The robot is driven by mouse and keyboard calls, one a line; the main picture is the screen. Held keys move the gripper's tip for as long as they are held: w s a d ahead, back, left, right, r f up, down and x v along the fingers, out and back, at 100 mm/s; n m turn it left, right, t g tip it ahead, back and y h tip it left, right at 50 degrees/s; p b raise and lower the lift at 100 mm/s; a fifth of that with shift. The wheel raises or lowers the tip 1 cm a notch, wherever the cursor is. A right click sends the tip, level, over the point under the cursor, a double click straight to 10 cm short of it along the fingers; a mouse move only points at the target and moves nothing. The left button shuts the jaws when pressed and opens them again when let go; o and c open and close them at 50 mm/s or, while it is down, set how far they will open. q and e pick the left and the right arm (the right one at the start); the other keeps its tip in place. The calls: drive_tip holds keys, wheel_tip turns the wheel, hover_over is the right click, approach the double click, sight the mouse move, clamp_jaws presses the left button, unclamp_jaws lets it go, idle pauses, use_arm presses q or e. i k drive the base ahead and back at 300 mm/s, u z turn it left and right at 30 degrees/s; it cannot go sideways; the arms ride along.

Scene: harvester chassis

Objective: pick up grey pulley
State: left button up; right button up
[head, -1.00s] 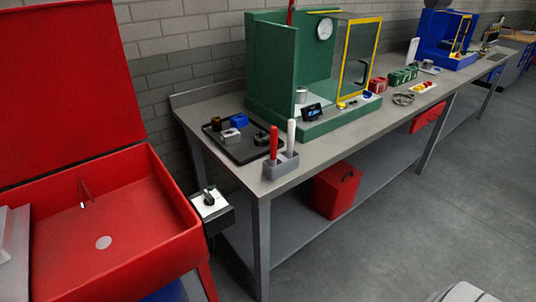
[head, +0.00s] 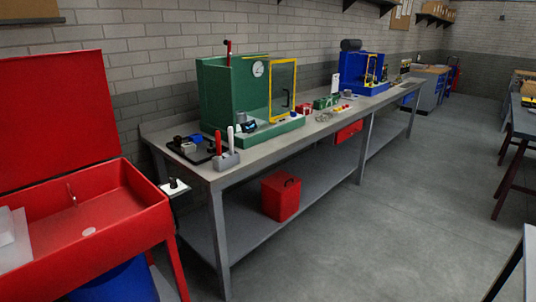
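No grey pulley can be made out for certain. A black tray (head: 177,152) on the near end of the grey workbench (head: 250,158) holds several small parts, among them a grey piece (head: 188,147) and a blue piece (head: 195,138). They are too small to tell whether one is a pulley. A green machine (head: 222,98) with a yellow-framed door stands behind the tray to the right; its inside is mostly hidden. Neither of my grippers is in view.
A red open-lidded basin (head: 150,205) stands at the left, near the bench end. A red box (head: 281,196) is on the lower shelf. A blue machine (head: 347,72) stands farther along. The floor (head: 400,220) at right is clear.

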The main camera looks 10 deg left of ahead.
sight(211, 149)
drive_tip(key=z, duration=0.15)
drive_tip(key=i, duration=2.05)
drive_tip(key=u, duration=0.6)
